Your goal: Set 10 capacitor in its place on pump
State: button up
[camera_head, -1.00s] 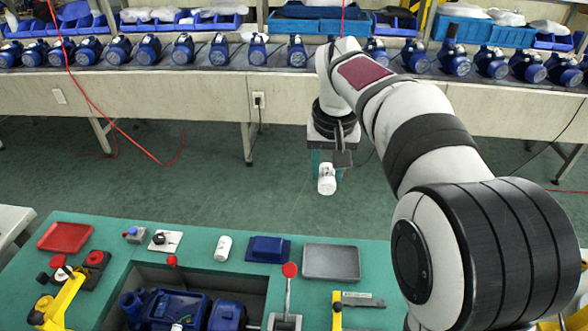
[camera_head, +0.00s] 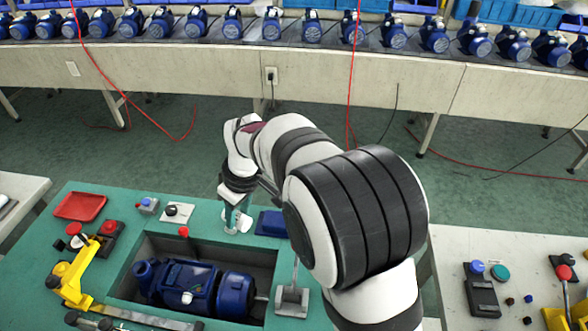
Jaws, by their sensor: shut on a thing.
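My gripper (camera_head: 234,211) is low over the green bench, behind the fixture's pocket, with its teal fingers pointing down. It is shut on a white capacitor (camera_head: 230,229), which is small and partly hidden here. White also shows just right of the fingers, where a second white capacitor stood on the bench; I cannot clearly separate the two. The blue pump (camera_head: 187,287) lies in the dark recess in front of and left of the gripper. A small white part (camera_head: 187,298) shows on the pump's body.
A blue tray (camera_head: 271,223) sits right of the gripper, partly behind my arm. A lever with a grey base (camera_head: 292,300) stands right of the recess. A yellow clamp (camera_head: 75,283), red tray (camera_head: 80,206) and switches are at left. A conveyor of pumps runs behind.

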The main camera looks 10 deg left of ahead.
jog(key=s+a+f+n, duration=0.1)
jog(key=s+a+f, duration=0.1)
jog(key=a+f, duration=0.1)
jog(key=s+a+f+n, duration=0.2)
jog(key=s+a+f, duration=0.1)
jog(key=s+a+f+n+g, duration=0.1)
jog(key=s+a+f+n, duration=0.1)
jog(key=a+f, duration=0.1)
jog(key=shift+s+a, duration=0.2)
jog(key=shift+a, duration=0.4)
jog(key=shift+d+x, duration=0.25)
jog(key=shift+x, duration=0.9)
jog(key=shift+d+x, duration=0.25)
jog(key=shift+x, duration=0.9)
jog(key=shift+d+f, duration=0.1)
jog(key=shift+f, duration=0.3)
jog(key=o, duration=1.2)
jog(key=shift+w, duration=0.1)
